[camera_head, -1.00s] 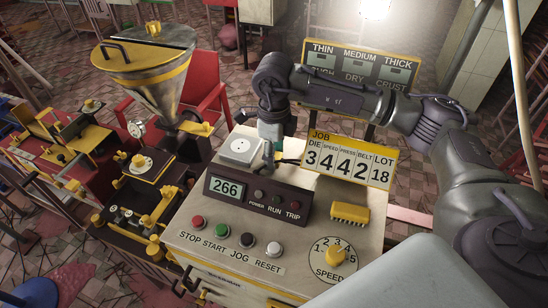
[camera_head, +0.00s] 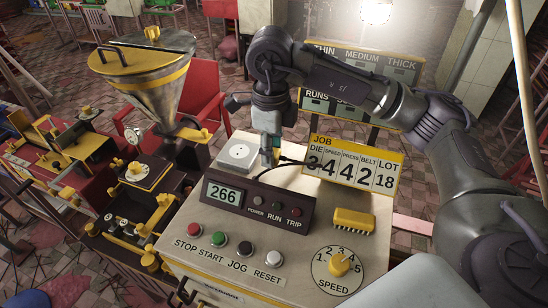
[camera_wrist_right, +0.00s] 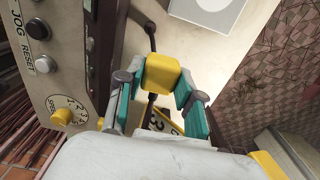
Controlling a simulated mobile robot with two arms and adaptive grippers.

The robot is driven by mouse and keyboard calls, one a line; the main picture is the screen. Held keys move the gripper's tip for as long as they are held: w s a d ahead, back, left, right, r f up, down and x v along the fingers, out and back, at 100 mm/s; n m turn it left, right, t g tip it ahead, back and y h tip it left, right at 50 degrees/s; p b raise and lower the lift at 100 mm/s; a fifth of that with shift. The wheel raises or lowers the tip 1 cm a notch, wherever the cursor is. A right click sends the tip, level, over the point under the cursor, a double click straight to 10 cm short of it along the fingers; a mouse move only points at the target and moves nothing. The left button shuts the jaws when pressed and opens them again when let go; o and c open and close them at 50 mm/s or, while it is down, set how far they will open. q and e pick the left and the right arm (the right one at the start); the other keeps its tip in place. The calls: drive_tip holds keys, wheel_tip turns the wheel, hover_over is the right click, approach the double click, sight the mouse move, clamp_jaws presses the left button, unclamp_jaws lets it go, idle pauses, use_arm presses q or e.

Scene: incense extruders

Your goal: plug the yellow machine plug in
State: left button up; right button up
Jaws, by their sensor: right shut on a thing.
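The yellow plug (camera_wrist_right: 161,73) is a small rounded yellow block between the fingers in the right wrist view. My right gripper (camera_head: 268,158) is shut on it, and its teal pads (camera_wrist_right: 160,95) show on both sides in the wrist view. The plug is mostly hidden by the gripper in the head view. A dark cable (camera_head: 300,162) runs from there to the right. The white socket plate (camera_head: 237,154) lies on the machine top, left of my gripper; part of it shows at the top of the wrist view (camera_wrist_right: 208,5). The plug is apart from it. My left gripper is out of view.
The 266 display panel (camera_head: 250,202) stands in front of the gripper, and the JOB board (camera_head: 352,172) stands to its right. A yellow ribbed block (camera_head: 354,220) and a speed dial (camera_head: 339,264) sit on the machine top. A hopper (camera_head: 152,75) stands at the left.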

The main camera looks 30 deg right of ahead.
drive_tip(key=s+a+r+b, duration=0.1)
drive_tip(key=s+a+r, duration=0.4)
drive_tip(key=s, duration=0.2)
drive_tip(key=shift+a+r+b, duration=0.2)
drive_tip(key=shift+a+b, duration=0.05)
drive_tip(key=shift+b, duration=0.15)
drive_tip(key=shift+w, duration=0.15)
